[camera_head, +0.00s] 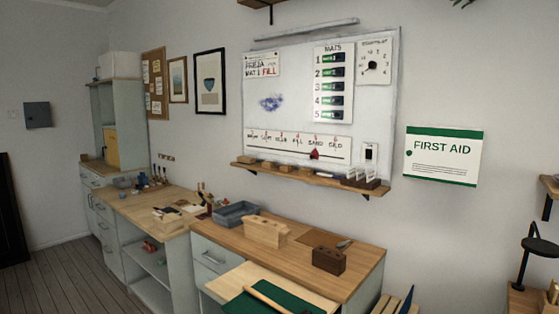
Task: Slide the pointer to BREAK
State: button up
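A white strip (275,147) with several printed stage labels runs along the bottom of the whiteboard. The label at its left end (253,135) is small and looks like BREAK. A red pointer (314,154) sits on the strip toward its right end, below the label that reads SAND. Nothing touches the pointer. My gripper is not in view.
A wooden ledge (300,174) with small blocks and card holders juts out just under the strip. Below it a wooden counter (365,259) holds a grey tray (236,213), a pale block (265,230) and a dark block (328,260). The whiteboard's middle is mostly clear.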

aim_at(314, 155)
jog(key=u, duration=0.95)
jog(key=i, duration=3.95)
jog(key=z, duration=3.2)
